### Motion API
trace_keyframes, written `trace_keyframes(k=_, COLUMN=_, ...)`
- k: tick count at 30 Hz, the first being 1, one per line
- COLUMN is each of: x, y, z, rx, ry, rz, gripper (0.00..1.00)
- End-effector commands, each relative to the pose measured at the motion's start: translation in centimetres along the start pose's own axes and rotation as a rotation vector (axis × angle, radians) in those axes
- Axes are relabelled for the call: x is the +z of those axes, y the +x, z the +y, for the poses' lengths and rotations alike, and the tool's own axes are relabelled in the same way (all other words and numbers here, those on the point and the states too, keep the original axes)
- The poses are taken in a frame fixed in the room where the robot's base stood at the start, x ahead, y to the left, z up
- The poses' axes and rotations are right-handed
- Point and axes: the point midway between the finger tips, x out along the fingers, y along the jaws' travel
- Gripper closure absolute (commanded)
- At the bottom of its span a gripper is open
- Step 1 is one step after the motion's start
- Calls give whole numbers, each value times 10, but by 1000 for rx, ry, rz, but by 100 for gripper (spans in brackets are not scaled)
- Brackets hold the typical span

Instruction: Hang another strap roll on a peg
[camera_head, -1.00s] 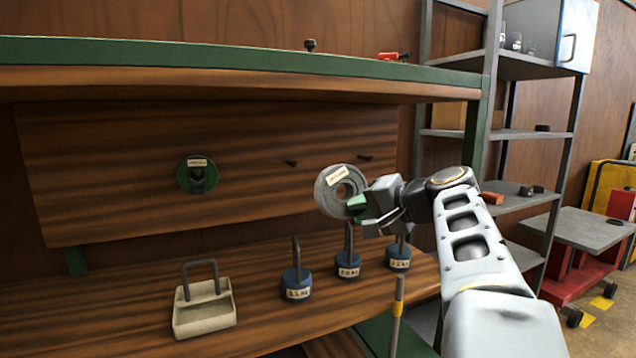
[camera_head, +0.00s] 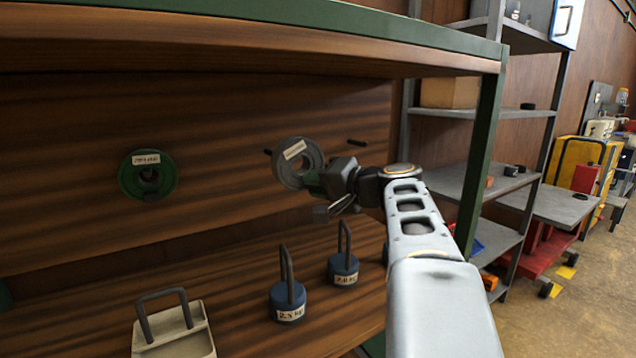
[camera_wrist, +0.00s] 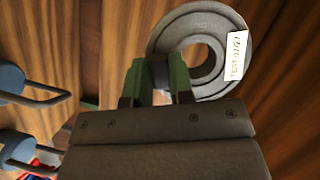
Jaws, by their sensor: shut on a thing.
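A grey strap roll (camera_head: 291,172) with a white label is held in my gripper (camera_head: 318,182), in front of the wooden back board. The gripper is shut on the roll's rim; in the wrist view its green fingers (camera_wrist: 162,80) pinch the edge of the grey roll (camera_wrist: 178,35). A green strap roll (camera_head: 133,180) hangs on the board at the left. A dark peg (camera_head: 357,142) sticks out bare to the right of the grey roll. The tip of another peg (camera_head: 267,152) shows at the grey roll's left edge. The roll's hole is not seen around a peg.
Blue weights with handles (camera_head: 288,300) (camera_head: 343,270) stand on the lower shelf. A pale tray with a handle (camera_head: 180,335) stands at the left. A green-edged bench top (camera_head: 250,20) overhangs the board. A grey shelf rack (camera_head: 480,185) stands right.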

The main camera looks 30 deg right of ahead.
Motion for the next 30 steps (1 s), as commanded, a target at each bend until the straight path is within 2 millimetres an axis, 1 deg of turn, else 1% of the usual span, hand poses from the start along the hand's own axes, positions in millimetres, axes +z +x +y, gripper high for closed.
trace_keyframes(k=1, x=-2, y=3, z=-3, rx=-2, ry=-1, rz=-1, gripper=100)
trace_keyframes(k=30, x=-28, y=70, z=-4, rx=-3, ry=0, rz=-4, gripper=100)
